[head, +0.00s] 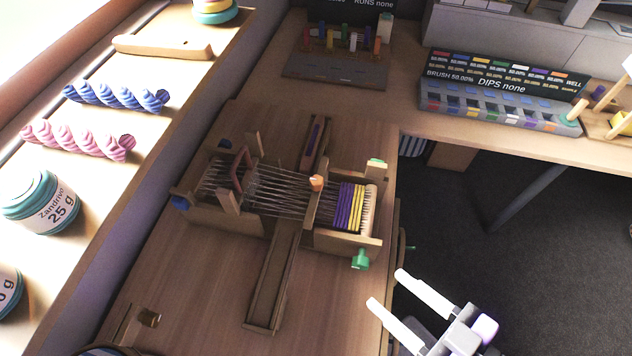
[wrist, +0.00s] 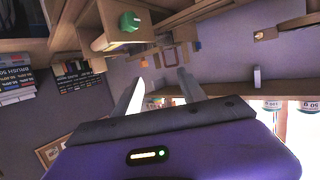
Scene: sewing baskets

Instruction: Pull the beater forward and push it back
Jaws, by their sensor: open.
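A small wooden loom (head: 225,214) stands on the desk in the head view, with pale threads stretched along it. The beater (head: 311,207) looks like the upright wooden bar across the threads, with an orange knob (head: 317,182) on top. It stands just left of the purple and yellow woven cloth (head: 350,206). My gripper (head: 387,289) is open and empty, apart from the loom, to the lower right near its green knob (head: 360,259). The wrist view shows my open fingers (wrist: 158,88) with nothing between them and a green knob (wrist: 130,21) above. The beater is unclear there.
A long wooden trough (head: 268,285) runs toward the front from the loom, and another holds a purple item behind it. A peg board (head: 336,70) and a dip rack (head: 500,107) stand behind. A shelf at left holds yarn twists (head: 115,96) and jars (head: 42,204).

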